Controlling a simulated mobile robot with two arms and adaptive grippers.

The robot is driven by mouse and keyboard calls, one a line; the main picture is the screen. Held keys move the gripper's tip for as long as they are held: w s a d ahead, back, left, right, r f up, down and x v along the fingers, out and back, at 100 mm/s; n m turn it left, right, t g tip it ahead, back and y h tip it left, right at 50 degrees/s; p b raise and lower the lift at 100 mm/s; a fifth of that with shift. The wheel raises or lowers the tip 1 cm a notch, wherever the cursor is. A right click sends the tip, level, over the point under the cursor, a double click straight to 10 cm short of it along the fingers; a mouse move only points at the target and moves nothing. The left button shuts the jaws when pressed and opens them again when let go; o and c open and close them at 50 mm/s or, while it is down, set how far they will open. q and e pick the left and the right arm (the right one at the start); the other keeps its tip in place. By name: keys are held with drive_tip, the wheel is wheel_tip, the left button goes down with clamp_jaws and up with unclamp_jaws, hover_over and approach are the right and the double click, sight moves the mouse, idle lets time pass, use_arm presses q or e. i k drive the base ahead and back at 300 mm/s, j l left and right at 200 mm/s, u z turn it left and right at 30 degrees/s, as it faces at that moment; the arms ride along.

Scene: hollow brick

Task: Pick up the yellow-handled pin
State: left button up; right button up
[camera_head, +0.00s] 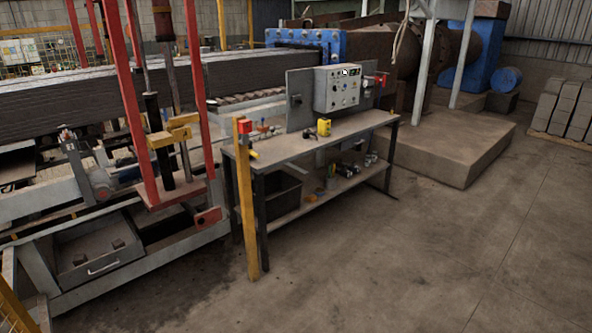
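I cannot clearly make out a yellow-handled pin. A small yellow item (253,154) lies at the left end of the workbench (285,151), beside the yellow post; it is too small to identify. A larger yellow object (323,127) with a dark part stands near the middle of the bench top. Neither of my grippers is in view.
A yellow post (247,205) with a red top stands at the bench's left front corner. A grey control box (337,88) stands behind the bench. The lower shelf (315,197) holds several small items. Red-framed machinery (178,191) stands left. Floor (420,255) in front is clear.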

sight(250, 153)
drive_tip(key=i+u, duration=0.15)
drive_tip(key=i, duration=0.3)
drive_tip(key=i+l+u, duration=0.15)
drive_tip(key=i, duration=0.3)
drive_tip(key=i+l+u, duration=0.15)
drive_tip(key=i, duration=0.25)
